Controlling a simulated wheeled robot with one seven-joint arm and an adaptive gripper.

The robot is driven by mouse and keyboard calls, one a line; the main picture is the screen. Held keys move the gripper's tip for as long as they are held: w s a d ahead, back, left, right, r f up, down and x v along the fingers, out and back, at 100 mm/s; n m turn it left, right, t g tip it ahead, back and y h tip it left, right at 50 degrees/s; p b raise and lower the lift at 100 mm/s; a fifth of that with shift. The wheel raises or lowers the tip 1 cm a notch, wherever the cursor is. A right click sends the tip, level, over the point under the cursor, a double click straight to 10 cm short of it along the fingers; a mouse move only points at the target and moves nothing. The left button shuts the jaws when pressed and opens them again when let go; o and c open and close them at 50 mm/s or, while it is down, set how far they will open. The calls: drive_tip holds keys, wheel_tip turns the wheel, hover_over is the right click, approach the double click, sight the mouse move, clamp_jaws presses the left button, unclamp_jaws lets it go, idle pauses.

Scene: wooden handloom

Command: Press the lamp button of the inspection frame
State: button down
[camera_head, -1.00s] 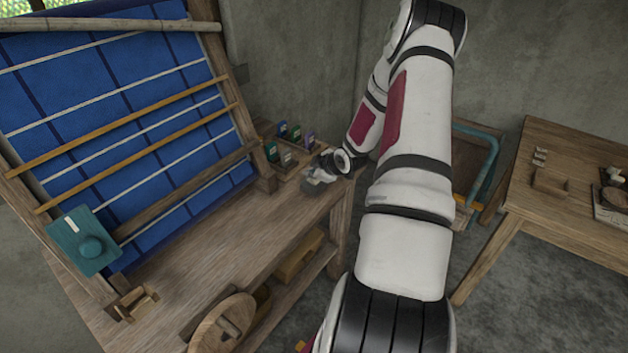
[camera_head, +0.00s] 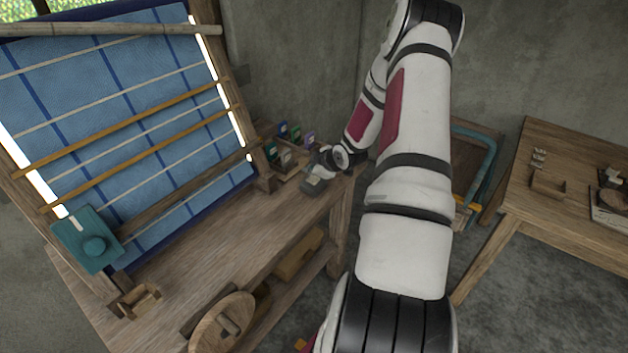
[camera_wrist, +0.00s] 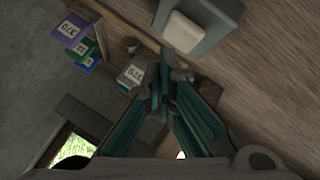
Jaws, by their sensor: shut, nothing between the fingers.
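The inspection frame (camera_head: 228,75) stands at the left and holds blue checked cloth (camera_head: 110,95). Bright white strips (camera_head: 207,45) glow along its side edges, and the cloth looks lit from behind. A grey box (camera_head: 311,186) sits near the bench's far right end. In the wrist view the grey box (camera_wrist: 222,22) carries a pale, rounded lamp button (camera_wrist: 185,32). My gripper (camera_head: 318,173) is beside the box. In the wrist view my gripper (camera_wrist: 164,72) is shut and empty, its fingertips just below the button in the picture. I cannot tell whether they touch it.
Several coloured labelled packs (camera_head: 286,132) stand in a wooden rack behind my gripper. A teal box with a round knob (camera_head: 94,244) is at the frame's lower left. A wooden wheel (camera_head: 222,322) is at the bench front. A second table (camera_head: 560,230) stands right.

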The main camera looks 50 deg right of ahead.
sight(311, 180)
wheel_tip(311, 180, up, 6)
drive_tip(key=p, duration=0.3)
drive_tip(key=shift+f, duration=0.2)
idle(0.4)
drive_tip(key=s+a+r+m+g+h, duration=0.1)
drive_tip(key=s+a+r, duration=0.1)
drive_tip(key=a+r, duration=0.95)
drive_tip(key=s+a+r+m+g, duration=0.2)
drive_tip(key=a+r, duration=0.7)
drive_tip(key=r, duration=0.6)
drive_tip(key=s+a+r+m+y, duration=0.1)
drive_tip(key=s+a+r, duration=0.3)
drive_tip(key=s+a, duration=0.6)
drive_tip(key=s+a+r+m+y, duration=0.2)
drive_tip(key=s+a+r, duration=0.2)
drive_tip(key=s+a, duration=0.6)
drive_tip(key=s, duration=0.3)
